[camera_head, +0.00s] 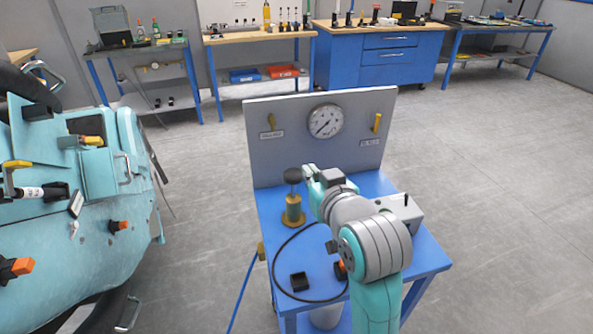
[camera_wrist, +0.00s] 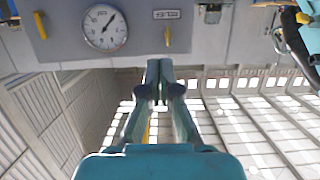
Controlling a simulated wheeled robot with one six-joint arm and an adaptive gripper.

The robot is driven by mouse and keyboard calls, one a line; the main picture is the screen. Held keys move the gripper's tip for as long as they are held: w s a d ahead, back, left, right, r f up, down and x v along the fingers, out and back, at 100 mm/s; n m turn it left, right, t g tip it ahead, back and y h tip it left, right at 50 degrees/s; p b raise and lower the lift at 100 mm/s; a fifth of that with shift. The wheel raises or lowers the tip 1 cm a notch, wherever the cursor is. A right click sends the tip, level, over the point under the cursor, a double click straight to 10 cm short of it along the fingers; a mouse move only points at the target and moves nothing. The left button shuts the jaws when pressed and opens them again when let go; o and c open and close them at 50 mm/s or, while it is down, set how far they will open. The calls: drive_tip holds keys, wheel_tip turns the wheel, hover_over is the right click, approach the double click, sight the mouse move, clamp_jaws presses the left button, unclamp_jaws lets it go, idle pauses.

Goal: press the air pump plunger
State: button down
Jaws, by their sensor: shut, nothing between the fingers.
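The air pump (camera_head: 293,212) stands upright on the blue cart, a brass-coloured cylinder on a round base. Its plunger has a dark round knob (camera_head: 293,175) on top, standing clear above the body. My gripper (camera_head: 309,172) is just right of the knob in the head view; I cannot tell whether it touches it. In the wrist view my gripper (camera_wrist: 159,68) is shut, fingertips together with nothing between them. I cannot make out the pump in the wrist view.
A grey panel with a round gauge (camera_head: 325,121) and yellow levers stands at the cart's back; the gauge (camera_wrist: 105,27) also shows in the wrist view. A black hose (camera_head: 277,265) loops on the cart (camera_head: 431,259), around a small black block (camera_head: 299,282). A teal coaster car (camera_head: 70,200) is at left.

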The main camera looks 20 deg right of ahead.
hover_over(297, 178)
drive_tip(key=shift+w+f, duration=0.2)
drive_tip(key=shift+f, duration=1.05)
wheel_tip(297, 178, down, 3)
drive_tip(key=shift+s+r, duration=0.15)
drive_tip(key=shift+r, duration=0.05)
drive_tip(key=shift+f, duration=0.7)
wheel_tip(297, 178, down, 6)
drive_tip(key=shift+r, duration=0.1)
